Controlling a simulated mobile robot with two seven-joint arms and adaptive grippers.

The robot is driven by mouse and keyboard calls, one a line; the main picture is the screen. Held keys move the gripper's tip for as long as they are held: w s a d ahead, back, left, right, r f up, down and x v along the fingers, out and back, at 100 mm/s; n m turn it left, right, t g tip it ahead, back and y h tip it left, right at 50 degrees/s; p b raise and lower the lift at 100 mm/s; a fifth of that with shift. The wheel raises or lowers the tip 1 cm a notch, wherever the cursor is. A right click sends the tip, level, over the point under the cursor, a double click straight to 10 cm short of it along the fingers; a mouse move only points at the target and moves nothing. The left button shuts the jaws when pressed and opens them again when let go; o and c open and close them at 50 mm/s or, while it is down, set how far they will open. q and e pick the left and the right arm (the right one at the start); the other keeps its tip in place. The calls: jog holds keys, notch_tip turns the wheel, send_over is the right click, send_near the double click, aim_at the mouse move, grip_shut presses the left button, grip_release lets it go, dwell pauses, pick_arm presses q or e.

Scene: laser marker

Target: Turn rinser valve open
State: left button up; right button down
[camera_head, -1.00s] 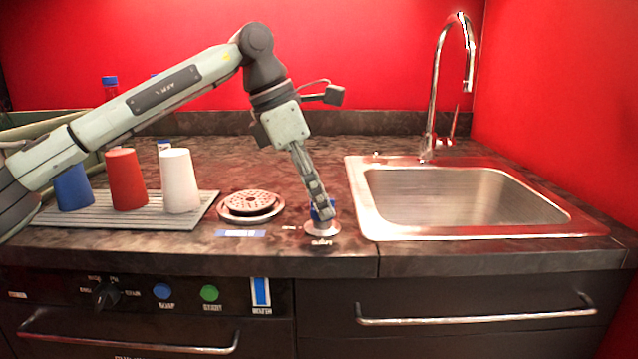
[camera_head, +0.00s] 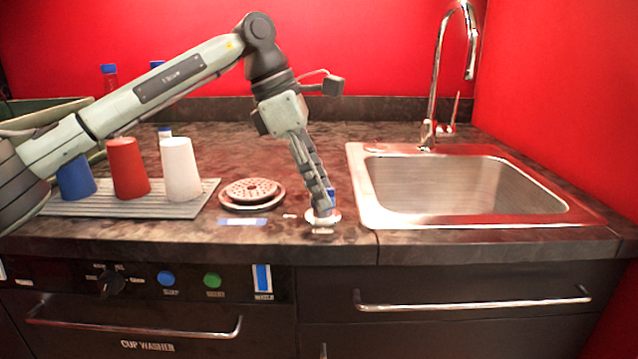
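The rinser valve is a small blue handle (camera_head: 331,196) on a round metal base (camera_head: 333,217) set in the counter, left of the sink. My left gripper (camera_head: 321,208) reaches down onto it from above, its fingertips at the handle and just over the base. The fingers hide most of the handle; a blue part shows on their right side. The fingers overlap in this view, so I cannot tell their gap or whether they grip the handle. The perforated round rinser (camera_head: 252,190) lies left of the valve. My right gripper is not in view.
Blue (camera_head: 75,180), red (camera_head: 128,168) and white (camera_head: 181,168) cups stand upside down on a grey ribbed mat (camera_head: 150,207) at left. The sink (camera_head: 375,215) with its tall faucet (camera_head: 433,90) is at right. Knob, buttons and drawer handles line the front.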

pick_arm(q)
jog(key=shift+o, duration=0.8)
jog(key=v, duration=1.2)
